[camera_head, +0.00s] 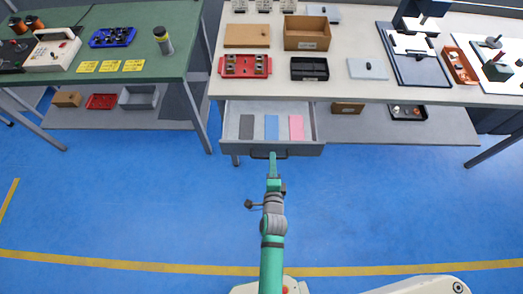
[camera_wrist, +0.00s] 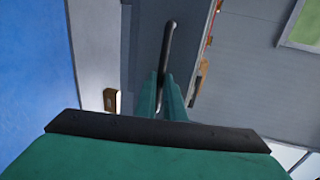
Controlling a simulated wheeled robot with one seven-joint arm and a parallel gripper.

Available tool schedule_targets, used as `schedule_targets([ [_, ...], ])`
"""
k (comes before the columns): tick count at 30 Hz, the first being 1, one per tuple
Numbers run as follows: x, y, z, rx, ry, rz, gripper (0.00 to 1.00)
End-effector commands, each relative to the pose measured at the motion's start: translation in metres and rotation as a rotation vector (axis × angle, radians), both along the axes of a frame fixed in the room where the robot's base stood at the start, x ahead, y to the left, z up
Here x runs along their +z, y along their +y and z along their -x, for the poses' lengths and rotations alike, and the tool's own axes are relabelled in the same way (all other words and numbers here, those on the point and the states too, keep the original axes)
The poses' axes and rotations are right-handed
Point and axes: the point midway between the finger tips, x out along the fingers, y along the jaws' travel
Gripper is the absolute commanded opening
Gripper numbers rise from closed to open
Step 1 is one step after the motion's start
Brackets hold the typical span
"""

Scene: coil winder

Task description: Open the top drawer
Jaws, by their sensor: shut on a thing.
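The top drawer (camera_head: 264,149) is under the right-hand workbench and is pulled out, with its inside in view. A dark grey, a blue and a pink flat piece lie in it. Its dark bar handle (camera_head: 259,155) is on the grey front, and the handle also shows in the wrist view (camera_wrist: 168,45). My gripper (camera_head: 273,157) is at the drawer front with its green fingers closed around the handle. In the wrist view the two fingers (camera_wrist: 168,95) lie close together on the bar. The exact contact is partly hidden by the fingers.
The pale workbench top (camera_head: 340,82) above holds a red tray (camera_head: 244,66), a wooden box (camera_head: 307,32) and a black tray (camera_head: 309,69). A green workbench (camera_head: 130,45) stands at left. A lower shelf (camera_head: 440,128) runs right of the drawer. The blue floor (camera_head: 130,200) in front is clear.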

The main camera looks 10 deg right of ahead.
Motion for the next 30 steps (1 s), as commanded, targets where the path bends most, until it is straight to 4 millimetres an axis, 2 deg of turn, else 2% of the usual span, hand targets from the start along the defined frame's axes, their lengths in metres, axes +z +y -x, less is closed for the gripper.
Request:
schedule_targets([
  [6, 0.001, -0.006, 0.012, -0.018, -0.001, -0.001, 0.00],
  [17, 0.001, -0.006, 0.013, -0.018, -0.002, -0.002, 0.00],
  [18, 0.001, -0.006, 0.013, -0.018, -0.002, -0.002, 0.19],
  [19, 0.001, -0.006, 0.013, -0.018, -0.002, -0.002, 0.26],
  [30, 0.001, -0.005, 0.015, -0.016, -0.001, -0.003, 0.28],
])
